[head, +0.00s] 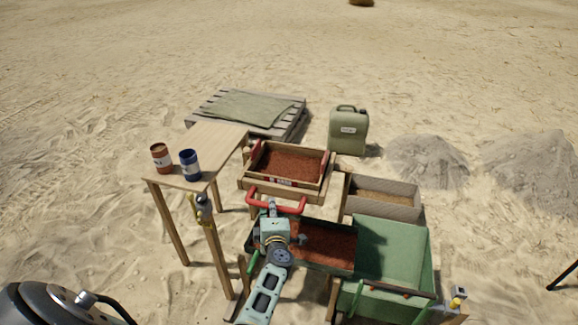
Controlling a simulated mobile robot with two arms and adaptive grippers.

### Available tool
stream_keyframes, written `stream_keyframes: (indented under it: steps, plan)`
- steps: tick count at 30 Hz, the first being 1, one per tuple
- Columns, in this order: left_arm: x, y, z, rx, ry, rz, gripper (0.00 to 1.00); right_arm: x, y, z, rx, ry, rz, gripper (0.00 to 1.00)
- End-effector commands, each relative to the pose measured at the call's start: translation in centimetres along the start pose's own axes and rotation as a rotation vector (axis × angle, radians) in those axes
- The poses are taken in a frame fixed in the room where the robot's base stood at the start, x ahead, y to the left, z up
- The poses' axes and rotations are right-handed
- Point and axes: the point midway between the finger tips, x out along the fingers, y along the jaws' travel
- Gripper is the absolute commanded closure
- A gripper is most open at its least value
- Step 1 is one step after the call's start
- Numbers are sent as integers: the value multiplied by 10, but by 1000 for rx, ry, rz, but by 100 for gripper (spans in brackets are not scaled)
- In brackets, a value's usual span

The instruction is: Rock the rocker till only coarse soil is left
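The green rocker (392,252) stands at the lower middle, with reddish-brown soil (325,243) in its left section. A red bar handle (292,208) rises at its far left side. My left gripper (271,205) is at the middle of this handle, its fingers close together and seemingly shut on the bar. My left arm hides part of the rocker's left end. How coarse the soil is cannot be told at this size. My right gripper is not in view.
A wooden tray of red soil (291,163) sits behind the rocker, beside a grey box of pale soil (383,198). A wooden table (208,147) holds a red can (161,158) and a blue can (190,164). A green canister (348,130) and grey piles (428,160) stand beyond.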

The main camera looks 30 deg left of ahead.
Motion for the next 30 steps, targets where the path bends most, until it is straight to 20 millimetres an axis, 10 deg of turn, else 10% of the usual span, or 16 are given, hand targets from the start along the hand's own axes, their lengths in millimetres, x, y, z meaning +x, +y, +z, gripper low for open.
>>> stream_keyframes:
  steps: [14, 30]
  plan:
    - [-1, 2, 0, 1, 0, 3, 64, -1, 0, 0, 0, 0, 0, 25]
    - [-53, 5, 0, 1, 1, 5, 64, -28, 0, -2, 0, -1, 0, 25]
